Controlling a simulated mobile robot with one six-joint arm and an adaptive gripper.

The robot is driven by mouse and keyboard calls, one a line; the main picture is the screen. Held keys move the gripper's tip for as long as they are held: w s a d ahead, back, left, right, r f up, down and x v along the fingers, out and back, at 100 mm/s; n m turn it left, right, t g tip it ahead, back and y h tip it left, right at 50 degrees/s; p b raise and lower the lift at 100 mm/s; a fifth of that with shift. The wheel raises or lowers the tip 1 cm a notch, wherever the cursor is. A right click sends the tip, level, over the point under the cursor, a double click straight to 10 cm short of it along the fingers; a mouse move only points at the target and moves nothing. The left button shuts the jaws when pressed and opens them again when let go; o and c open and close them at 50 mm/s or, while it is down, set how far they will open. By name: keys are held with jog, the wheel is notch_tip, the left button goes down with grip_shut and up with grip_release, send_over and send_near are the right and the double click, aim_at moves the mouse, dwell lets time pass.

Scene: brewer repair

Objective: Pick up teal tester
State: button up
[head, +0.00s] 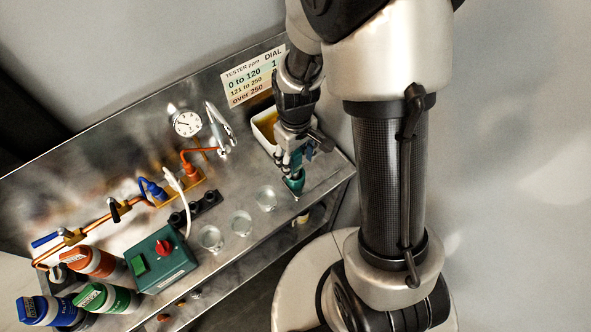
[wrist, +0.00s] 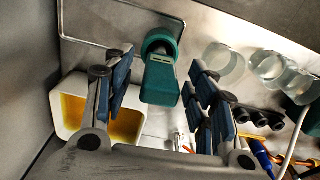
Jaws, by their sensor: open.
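The teal tester (wrist: 160,80) stands in the middle of the wrist view, between the two blue-padded fingers of my gripper (wrist: 161,64). The fingers are apart, with a visible gap on each side of the tester. In the head view the tester (head: 295,184) shows just below my gripper (head: 292,163), near the right end of the metal bench. The fingers partly hide it there, and I cannot tell its exact height between them.
A white tray with yellow inside (wrist: 66,128) sits close beside my gripper. Several clear glasses (head: 241,222) stand along the bench's front edge. A green box with a red knob (head: 161,257), canisters (head: 95,261) and pipes fill the left. A sign (head: 252,77) stands behind.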

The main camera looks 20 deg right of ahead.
notch_tip(320, 180, down, 2)
jog(key=shift+f, duration=0.15)
jog(key=c, duration=1.2)
jog(key=shift+o, duration=0.2)
notch_tip(320, 180, up, 27)
jog(key=p, duration=1)
jog(key=shift+p, duration=0.4)
